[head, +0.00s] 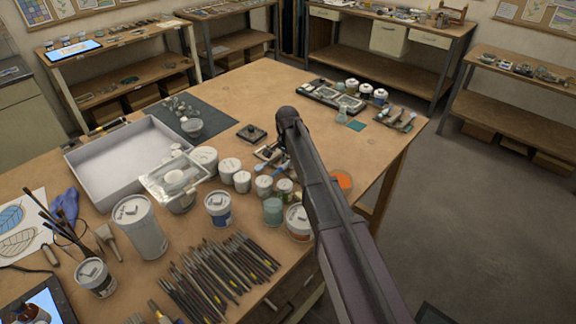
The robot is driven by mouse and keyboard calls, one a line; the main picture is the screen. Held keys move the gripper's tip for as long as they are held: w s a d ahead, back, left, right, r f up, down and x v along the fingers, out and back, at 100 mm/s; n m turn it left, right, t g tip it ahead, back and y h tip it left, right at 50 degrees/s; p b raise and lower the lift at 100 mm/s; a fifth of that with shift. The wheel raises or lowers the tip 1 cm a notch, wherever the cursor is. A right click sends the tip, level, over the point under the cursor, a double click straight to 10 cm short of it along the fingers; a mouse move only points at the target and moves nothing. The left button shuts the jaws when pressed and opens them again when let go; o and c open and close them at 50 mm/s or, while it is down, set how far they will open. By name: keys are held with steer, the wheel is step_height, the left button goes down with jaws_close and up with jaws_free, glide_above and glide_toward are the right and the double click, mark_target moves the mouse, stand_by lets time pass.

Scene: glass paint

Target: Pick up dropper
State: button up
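My dark arm reaches up from the lower right across the table, and its rounded joint stands over the middle. I cannot make out my gripper's fingers; the arm may hide them. No dropper can be picked out for certain. A small thin item with a light blue part (284,169) lies just left of my arm, among dark small pieces and behind the white jars; it is too small to name. A small clear bottle (342,116) stands right of my arm near a teal square (356,126).
White lidded jars (230,168) stand left of my arm, with many brushes (215,278) in front. A grey tray (95,158) and a glass-lidded container (175,182) are at the left. An orange disc (342,181) lies by the right edge. Bare tabletop (258,88) lies at the back.

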mark_target(287, 162)
jaws_close()
steer(key=shift+r, duration=0.2)
step_height(287, 162, up, 10)
steer(key=p, duration=1)
steer(key=shift+f, duration=0.2)
stand_by(1.1)
steer(key=shift+f, duration=0.1)
stand_by(0.4)
